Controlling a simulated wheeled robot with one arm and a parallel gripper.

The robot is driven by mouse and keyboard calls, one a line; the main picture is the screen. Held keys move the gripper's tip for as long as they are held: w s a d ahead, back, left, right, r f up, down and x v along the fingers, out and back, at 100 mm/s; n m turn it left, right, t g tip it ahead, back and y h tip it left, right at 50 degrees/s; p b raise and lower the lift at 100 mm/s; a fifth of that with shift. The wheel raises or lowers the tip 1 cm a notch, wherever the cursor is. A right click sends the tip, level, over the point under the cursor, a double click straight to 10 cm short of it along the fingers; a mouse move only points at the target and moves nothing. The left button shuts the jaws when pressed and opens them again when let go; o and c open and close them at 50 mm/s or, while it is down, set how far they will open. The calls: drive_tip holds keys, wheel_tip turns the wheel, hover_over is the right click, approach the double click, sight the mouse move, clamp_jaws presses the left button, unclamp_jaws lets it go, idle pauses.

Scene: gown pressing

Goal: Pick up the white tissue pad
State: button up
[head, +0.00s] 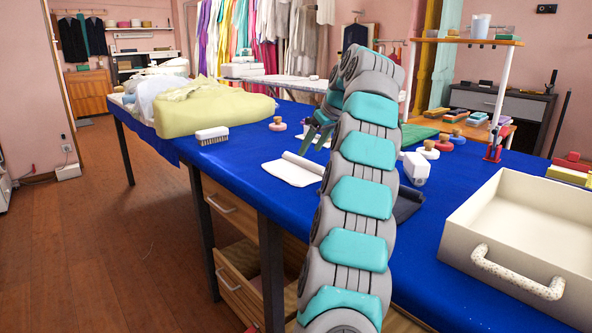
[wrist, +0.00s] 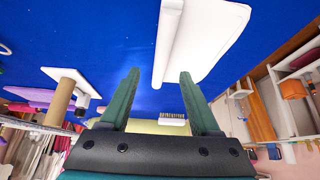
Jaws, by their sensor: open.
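The white tissue pad (head: 292,169) lies flat on the blue table cover, near its front edge, with a folded or rolled strip along one side. In the wrist view the pad (wrist: 208,42) is beyond the fingertips, mostly toward the right finger, with its rolled edge near the middle. My gripper (head: 318,132) is partly hidden behind my arm in the head view, just above and behind the pad. My arm hides the pad's right side in the head view.
A white brush (head: 212,136) and a yellow garment (head: 214,108) lie to the left. A pink wooden-handled tool (head: 278,125) stands behind the pad.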

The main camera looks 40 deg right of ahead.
sight(304, 159)
drive_tip(key=shift+x, duration=2.35)
drive_tip(key=shift+c, duration=0.2)
clamp_jaws()
